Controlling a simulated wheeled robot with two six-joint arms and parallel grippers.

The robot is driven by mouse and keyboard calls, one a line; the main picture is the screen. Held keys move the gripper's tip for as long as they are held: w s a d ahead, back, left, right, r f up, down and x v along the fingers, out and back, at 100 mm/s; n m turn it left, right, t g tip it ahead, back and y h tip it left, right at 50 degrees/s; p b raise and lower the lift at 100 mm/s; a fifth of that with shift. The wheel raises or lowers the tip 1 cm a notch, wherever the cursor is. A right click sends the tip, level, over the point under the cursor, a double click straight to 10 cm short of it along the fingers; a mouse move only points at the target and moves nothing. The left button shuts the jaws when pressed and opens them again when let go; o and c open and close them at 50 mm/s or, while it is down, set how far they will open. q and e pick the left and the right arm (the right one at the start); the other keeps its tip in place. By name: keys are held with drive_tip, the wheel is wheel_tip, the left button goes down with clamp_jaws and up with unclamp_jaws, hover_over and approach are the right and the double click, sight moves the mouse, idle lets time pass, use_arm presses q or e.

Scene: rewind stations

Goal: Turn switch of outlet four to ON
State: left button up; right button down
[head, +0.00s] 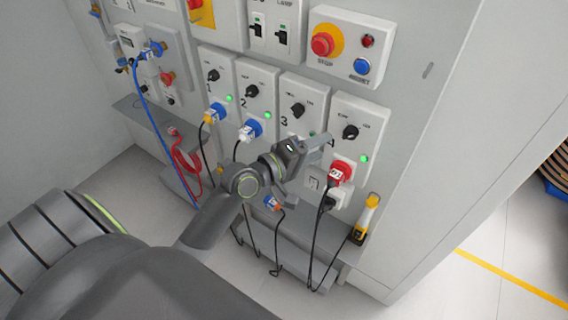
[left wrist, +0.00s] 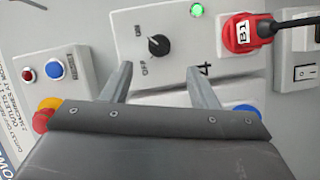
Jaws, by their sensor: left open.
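Outlet four's panel (head: 374,115) is the rightmost of the outlet row, with a black rotary switch (head: 350,132) and a lit green lamp (head: 364,158). In the left wrist view the switch (left wrist: 158,45) lies between ON and OFF labels; I cannot tell clearly which one it points to. A red plug marked B1 (left wrist: 240,33) sits in a socket beside it. My left gripper (head: 322,142) is open and empty in front of the panel. In the wrist view its fingers (left wrist: 160,82) are spread, apart from the switch. My right gripper is not in view.
Outlet three's switch (head: 298,110) is close to the left. A red stop button (head: 322,43) and a blue button (head: 362,66) sit above. Black cables hang below the red plug, near a yellow-handled tool (head: 370,208). A grey ledge (head: 300,245) runs along the bottom.

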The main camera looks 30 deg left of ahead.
use_arm(q)
drive_tip(key=v, duration=0.9)
drive_tip(key=shift+s+b, duration=0.2)
drive_tip(key=shift+b, duration=0.2)
